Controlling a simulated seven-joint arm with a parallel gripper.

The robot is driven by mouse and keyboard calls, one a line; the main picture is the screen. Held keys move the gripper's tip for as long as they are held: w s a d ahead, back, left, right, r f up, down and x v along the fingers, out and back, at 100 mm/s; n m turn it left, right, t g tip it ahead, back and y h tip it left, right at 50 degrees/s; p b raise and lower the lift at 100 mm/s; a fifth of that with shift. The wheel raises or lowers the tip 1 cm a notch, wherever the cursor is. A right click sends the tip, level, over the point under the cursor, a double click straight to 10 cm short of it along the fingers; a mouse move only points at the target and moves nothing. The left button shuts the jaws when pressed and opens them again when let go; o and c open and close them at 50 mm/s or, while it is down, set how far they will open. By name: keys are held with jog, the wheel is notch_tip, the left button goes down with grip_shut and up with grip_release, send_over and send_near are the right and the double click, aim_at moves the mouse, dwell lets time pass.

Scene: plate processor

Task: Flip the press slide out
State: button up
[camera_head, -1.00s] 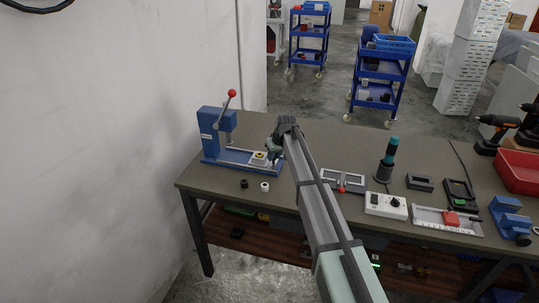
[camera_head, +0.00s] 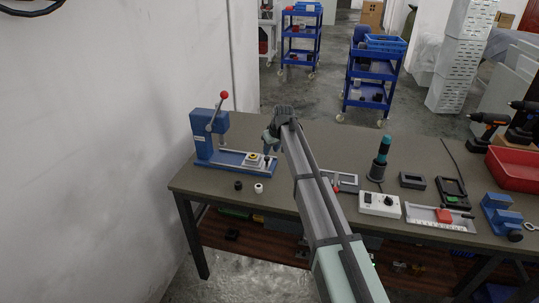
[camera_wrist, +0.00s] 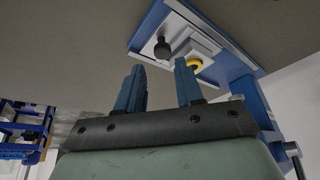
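The blue press (camera_head: 205,140) stands at the left end of the table, with its red-knobbed lever (camera_head: 218,110) raised. Its slide (camera_head: 253,159), a pale block with a yellow ring, lies at the right end of the blue base. The wrist view shows the slide (camera_wrist: 207,47) with the yellow ring and a black knob (camera_wrist: 163,48) on its plate. My gripper (camera_head: 268,149) is close to the slide's right end. In the wrist view, my gripper's (camera_wrist: 159,78) blue fingers are apart with nothing between them. Whether a finger touches the slide cannot be told.
A black ring (camera_head: 238,185) and a white ring (camera_head: 259,188) lie in front of the press. A white control box (camera_head: 379,203), a teal-handled tool (camera_head: 381,160) and other fixtures stand to the right of my arm. The wall is close on the left.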

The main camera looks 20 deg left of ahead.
jog(key=v, duration=0.8)
jog(key=shift+r, duration=0.15)
jog(key=shift+d, duration=0.15)
